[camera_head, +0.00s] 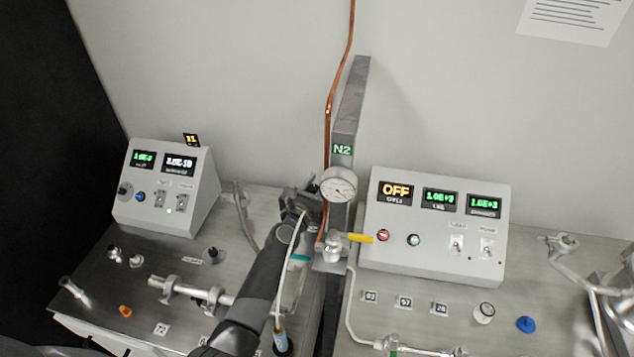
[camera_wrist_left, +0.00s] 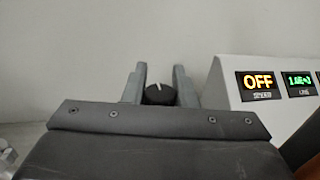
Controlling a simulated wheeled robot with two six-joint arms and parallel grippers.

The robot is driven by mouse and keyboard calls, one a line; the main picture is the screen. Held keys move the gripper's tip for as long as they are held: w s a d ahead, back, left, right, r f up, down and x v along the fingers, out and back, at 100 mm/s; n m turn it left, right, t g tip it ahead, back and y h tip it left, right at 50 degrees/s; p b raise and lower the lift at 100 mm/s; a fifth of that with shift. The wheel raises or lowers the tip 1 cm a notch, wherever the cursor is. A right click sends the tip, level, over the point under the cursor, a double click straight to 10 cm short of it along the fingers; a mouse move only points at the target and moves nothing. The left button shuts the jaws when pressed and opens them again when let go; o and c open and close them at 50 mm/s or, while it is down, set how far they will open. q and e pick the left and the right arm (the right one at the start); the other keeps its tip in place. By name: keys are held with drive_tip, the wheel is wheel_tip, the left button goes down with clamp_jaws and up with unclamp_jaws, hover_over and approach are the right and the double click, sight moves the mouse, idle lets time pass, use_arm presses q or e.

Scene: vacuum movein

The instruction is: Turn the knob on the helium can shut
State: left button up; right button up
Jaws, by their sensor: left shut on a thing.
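My left gripper (camera_head: 307,203) is at the middle of the bench, just left of the round gauge. In the left wrist view its two grey fingers (camera_wrist_left: 161,86) stand on either side of a round black knob (camera_wrist_left: 159,95) with a white pointer line, and they are shut on it. The white line points nearly straight up in that view. The gripper and arm hide the knob in the head view. I cannot make out the helium can itself in either view. My right gripper is not in view.
A gauge (camera_head: 339,184) and a yellow-handled valve (camera_head: 359,238) sit close right of my gripper, before a grey post (camera_head: 349,107) marked N2. Control boxes stand left (camera_head: 167,187) and right (camera_head: 433,226); the right one reads OFF. A copper tube (camera_head: 331,95) runs up the wall.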

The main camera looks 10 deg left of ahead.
use_arm(q)
drive_tip(key=o, duration=1)
drive_tip(key=shift+s, duration=0.1)
drive_tip(key=s+a+b, duration=0.2)
drive_tip(key=s+a, duration=0.1)
drive_tip(key=s, duration=1.4)
drive_tip(key=shift+a, duration=0.1)
